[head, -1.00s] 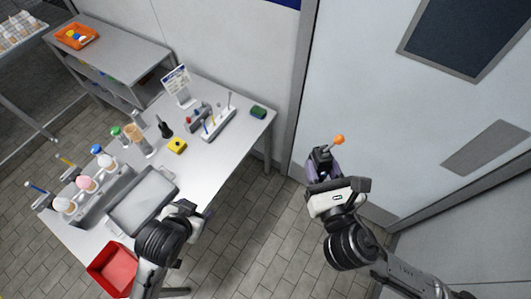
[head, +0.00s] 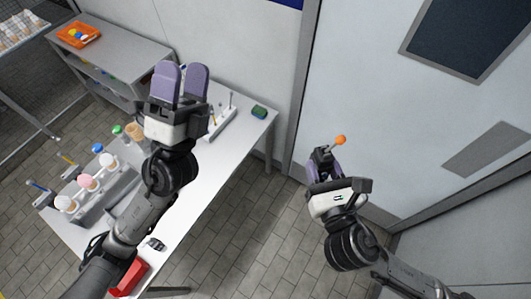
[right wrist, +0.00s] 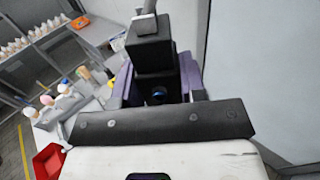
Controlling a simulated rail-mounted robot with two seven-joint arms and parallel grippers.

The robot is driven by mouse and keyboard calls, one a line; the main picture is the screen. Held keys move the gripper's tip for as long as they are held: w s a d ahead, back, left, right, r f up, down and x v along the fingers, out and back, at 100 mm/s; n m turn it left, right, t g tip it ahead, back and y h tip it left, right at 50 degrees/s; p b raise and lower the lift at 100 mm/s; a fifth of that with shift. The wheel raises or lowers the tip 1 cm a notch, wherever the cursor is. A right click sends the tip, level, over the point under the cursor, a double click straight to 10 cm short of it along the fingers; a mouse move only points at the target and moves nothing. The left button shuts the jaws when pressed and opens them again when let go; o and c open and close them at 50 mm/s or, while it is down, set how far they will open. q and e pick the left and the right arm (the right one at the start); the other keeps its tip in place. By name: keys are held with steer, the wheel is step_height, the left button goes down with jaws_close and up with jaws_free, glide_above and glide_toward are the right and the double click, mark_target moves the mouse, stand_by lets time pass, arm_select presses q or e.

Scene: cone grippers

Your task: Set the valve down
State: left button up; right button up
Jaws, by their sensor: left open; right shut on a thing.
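The valve (head: 322,156) is a black block with a lever ending in an orange knob. My right gripper (head: 325,168) is shut on it and holds it in the air, right of the table and in front of the pale door. In the right wrist view the valve's black body (right wrist: 152,52) stands between the purple fingers; the orange knob is not seen there. My left gripper (head: 181,72) is open and empty, with its two purple fingers pointing up the picture. It is raised over the table and hides part of what stands there.
The white table (head: 195,190) has bare room at its front right. Cones in a grey holder stand at its left, and a green sponge (head: 258,112) lies at its far right corner. A red bin (head: 130,278) is at the near edge, partly hidden by my left arm.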

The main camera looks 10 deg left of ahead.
arm_select(q)
steer(key=s+d+f+m+g+h, duration=0.15)
steer(key=d+m+g+h, duration=0.45)
steer(key=m+h, duration=0.65)
steer(key=m+g+y, duration=0.2)
steer(key=m+g, duration=1.3)
steer(key=m, duration=0.1)
glide_toward(330, 149)
steer(key=x, duration=0.9)
steer(key=shift+w+d, duration=0.15)
steer(key=shift+d, duration=0.15)
